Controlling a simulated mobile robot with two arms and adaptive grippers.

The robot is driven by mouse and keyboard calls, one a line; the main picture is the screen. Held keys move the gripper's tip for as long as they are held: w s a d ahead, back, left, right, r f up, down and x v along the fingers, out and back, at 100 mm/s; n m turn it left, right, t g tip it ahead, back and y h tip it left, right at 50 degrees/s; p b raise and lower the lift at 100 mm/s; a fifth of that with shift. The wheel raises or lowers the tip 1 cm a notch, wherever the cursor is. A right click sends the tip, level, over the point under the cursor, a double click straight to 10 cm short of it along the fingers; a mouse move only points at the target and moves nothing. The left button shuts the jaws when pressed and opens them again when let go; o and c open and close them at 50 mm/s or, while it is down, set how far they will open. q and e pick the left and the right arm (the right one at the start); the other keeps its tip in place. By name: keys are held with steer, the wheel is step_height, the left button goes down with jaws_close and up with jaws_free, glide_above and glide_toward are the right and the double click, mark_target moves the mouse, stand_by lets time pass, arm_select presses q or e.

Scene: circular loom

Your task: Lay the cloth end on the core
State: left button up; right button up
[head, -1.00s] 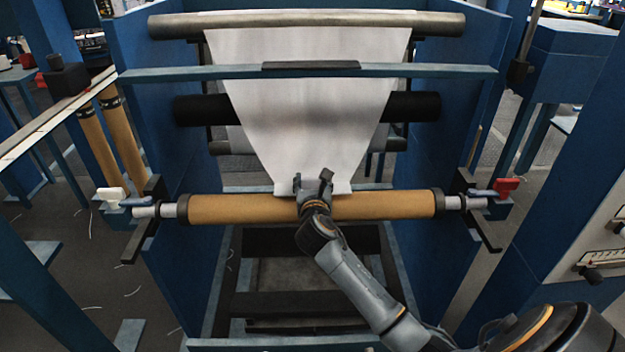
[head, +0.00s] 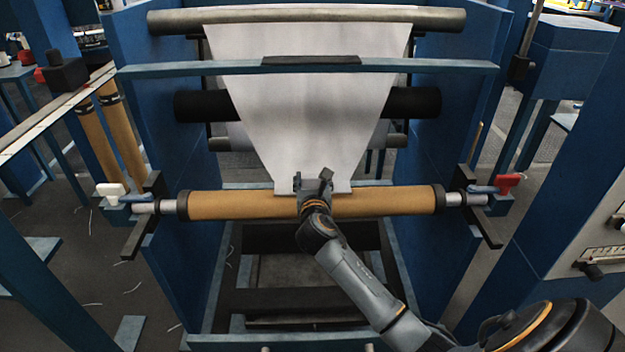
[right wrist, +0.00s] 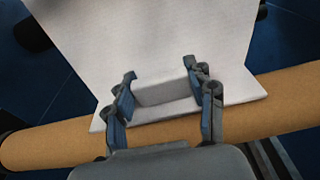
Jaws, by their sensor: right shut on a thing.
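The white cloth (head: 310,110) hangs from the upper roller and narrows downward to its end. The brown core (head: 390,204) lies level across the frame below. My right gripper (head: 313,184) is over the middle of the core, shut on the cloth end. In the right wrist view the fingers (right wrist: 164,88) stand on either side of a raised fold of the cloth (right wrist: 150,40). The cloth's lower edge there overlaps the core (right wrist: 60,150). Whether the edge touches the core is hard to tell. My left gripper is not in view.
A blue crossbar (head: 200,70) spans the frame above, in front of the cloth. A black roller (head: 200,106) sits behind the cloth. Holders with a white handle (head: 110,189) and a red handle (head: 508,181) flank the core's ends. Spare brown cores (head: 100,145) lean at left.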

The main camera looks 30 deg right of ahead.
steer(key=shift+f, duration=0.1)
steer(key=o, duration=1.4)
steer(key=shift+c, duration=0.2)
steer(key=v, duration=1.2)
